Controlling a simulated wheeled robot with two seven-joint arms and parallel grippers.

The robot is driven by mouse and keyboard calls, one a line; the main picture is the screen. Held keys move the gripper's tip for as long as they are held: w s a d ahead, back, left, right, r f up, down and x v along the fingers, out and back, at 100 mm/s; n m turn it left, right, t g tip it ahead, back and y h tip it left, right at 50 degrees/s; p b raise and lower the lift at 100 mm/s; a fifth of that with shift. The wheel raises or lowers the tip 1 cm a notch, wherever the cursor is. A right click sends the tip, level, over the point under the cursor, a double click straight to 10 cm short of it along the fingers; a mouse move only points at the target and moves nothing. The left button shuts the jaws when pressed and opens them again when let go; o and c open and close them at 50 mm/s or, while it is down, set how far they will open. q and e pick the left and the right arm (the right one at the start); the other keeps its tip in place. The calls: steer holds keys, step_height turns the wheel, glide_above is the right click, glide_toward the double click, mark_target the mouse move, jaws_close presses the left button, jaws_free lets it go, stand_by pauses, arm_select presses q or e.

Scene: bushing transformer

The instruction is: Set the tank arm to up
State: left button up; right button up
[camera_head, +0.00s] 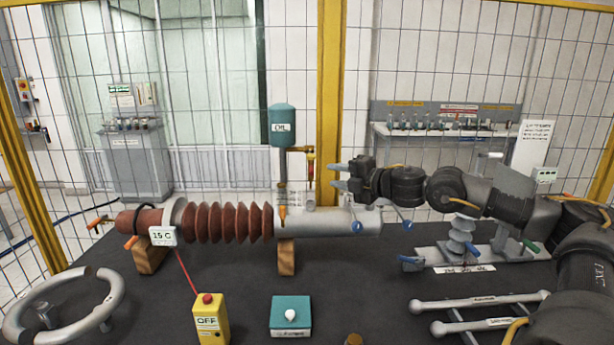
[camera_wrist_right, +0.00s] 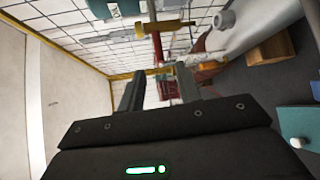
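The teal oil tank (camera_head: 282,126) stands upright above the grey end of the bushing (camera_head: 345,222). In the right wrist view, the open fingers (camera_wrist_right: 160,76) frame red and yellow parts, and the tank (camera_wrist_right: 110,8) is at the top. No contact is visible. My left gripper is out of view.
The ribbed brown insulator (camera_head: 228,222) lies on wooden blocks on the dark table. A yellow OFF box (camera_head: 211,320), a teal switch box (camera_head: 290,316) and a grey handwheel (camera_head: 65,305) are in front. A small insulator stand (camera_head: 460,235) is at right. Wire fencing stands behind.

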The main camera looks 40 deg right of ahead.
mark_target(312, 169)
steer(key=w+p, duration=0.2)
steer(key=w, duration=0.1)
steer(key=w+f+p, duration=0.1)
steer(key=w+p, duration=0.1)
steer(key=w, duration=0.1)
steer(key=w+a+p, duration=0.1)
steer(key=w+p, duration=0.1)
steer(key=w, duration=0.1)
steer(key=shift+w+f, duration=0.15)
steer(key=shift+w, duration=0.25)
steer(key=shift+c, duration=0.4)
jaws_close()
